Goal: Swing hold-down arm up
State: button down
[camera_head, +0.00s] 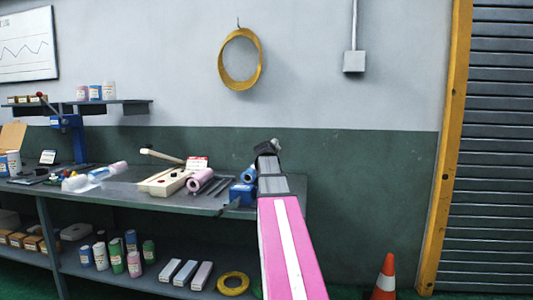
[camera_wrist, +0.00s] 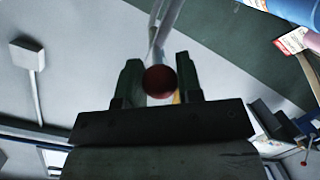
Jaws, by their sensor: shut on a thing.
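In the wrist view my gripper (camera_wrist: 160,82) is shut on a dark red ball knob (camera_wrist: 160,80), with one dark finger on each side of it. A pale, thin rod (camera_wrist: 157,35) shows beyond the knob and runs to the top edge; it appears to be the hold-down arm. In the head view my gripper (camera_head: 269,147) is at the end of my pink arm, above the bench's right end. My arm hides the knob and most of what is there. A blue block (camera_head: 242,193) sits on the bench just left of my arm.
The bench (camera_head: 120,198) holds a pale wooden block (camera_head: 163,184), a pink roll (camera_head: 200,179), a red-and-white card (camera_head: 196,163) and a blue press (camera_head: 72,140). Bare wall lies behind my gripper. An orange cone (camera_head: 386,278) stands on the floor at right.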

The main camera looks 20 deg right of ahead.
jog(key=shift+s+d+f+m, duration=0.25)
jog(key=shift+s+d+m, duration=0.4)
jog(key=shift+d+m, duration=0.3)
jog(key=c, duration=0.8)
grip_release()
jog(key=shift+s+a, duration=0.1)
jog(key=v, duration=1)
jog(key=shift+s, duration=0.35)
